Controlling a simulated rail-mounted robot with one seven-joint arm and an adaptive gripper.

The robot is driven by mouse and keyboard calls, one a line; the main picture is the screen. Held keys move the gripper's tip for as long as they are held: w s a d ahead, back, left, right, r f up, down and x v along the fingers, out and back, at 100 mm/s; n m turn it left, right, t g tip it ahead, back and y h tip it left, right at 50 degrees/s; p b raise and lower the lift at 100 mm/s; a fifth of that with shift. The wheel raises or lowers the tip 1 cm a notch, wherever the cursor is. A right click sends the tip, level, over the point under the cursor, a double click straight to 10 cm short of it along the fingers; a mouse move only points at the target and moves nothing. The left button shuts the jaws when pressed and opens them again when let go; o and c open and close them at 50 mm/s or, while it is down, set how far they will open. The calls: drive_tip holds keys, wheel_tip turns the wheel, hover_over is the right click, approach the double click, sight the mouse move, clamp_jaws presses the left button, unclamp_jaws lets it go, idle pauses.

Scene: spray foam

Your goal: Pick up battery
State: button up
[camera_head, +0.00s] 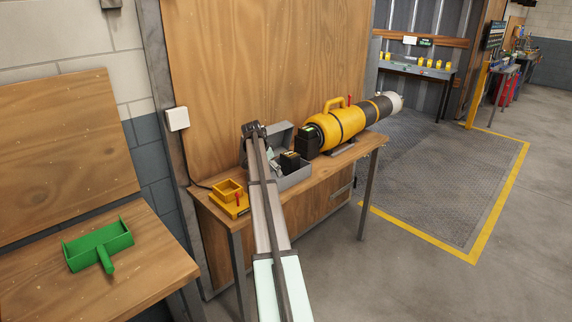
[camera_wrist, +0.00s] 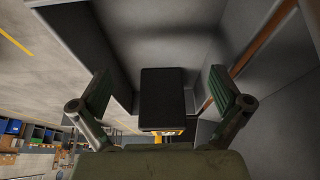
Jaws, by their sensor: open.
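In the wrist view, my gripper (camera_wrist: 160,88) is open, with one green-padded finger at each side. A dark rectangular block, apparently the battery (camera_wrist: 162,102), lies between and beyond the fingers, with a visible gap on both sides. A bit of yellow shows at its lower edge. In the head view, a black battery-like block with a yellowish mark (camera_head: 290,162) is at the open grey case (camera_head: 296,179). Another black block (camera_head: 307,140) is by the near end of the yellow foam device (camera_head: 340,122). My arm hides part of the case, and the fingers cannot be made out there.
Grey walls of the case (camera_wrist: 255,120) rise close around the fingers. A yellow charger-like tray (camera_head: 229,197) stands left on the wooden bench (camera_head: 332,168). A green scoop-like tool (camera_head: 98,245) lies on the nearer table. The floor on the right is clear.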

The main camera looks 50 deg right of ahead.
sight(285, 164)
drive_tip(key=d, duration=0.2)
drive_tip(key=d+p, duration=0.1)
drive_tip(key=d, duration=0.2)
drive_tip(key=s+d, duration=0.1)
drive_tip(key=d, duration=0.1)
drive_tip(key=shift+d+r+p, duration=0.1)
drive_tip(key=shift+d+p, duration=0.25)
drive_tip(key=shift+d, duration=0.05)
drive_tip(key=d, duration=0.1)
drive_tip(key=d+p, duration=0.1)
drive_tip(key=d, duration=0.1)
drive_tip(key=shift+s+d+f+p, duration=0.3)
drive_tip(key=shift+f+p, duration=0.05)
drive_tip(key=shift+f, duration=0.25)
drive_tip(key=c, duration=1.3)
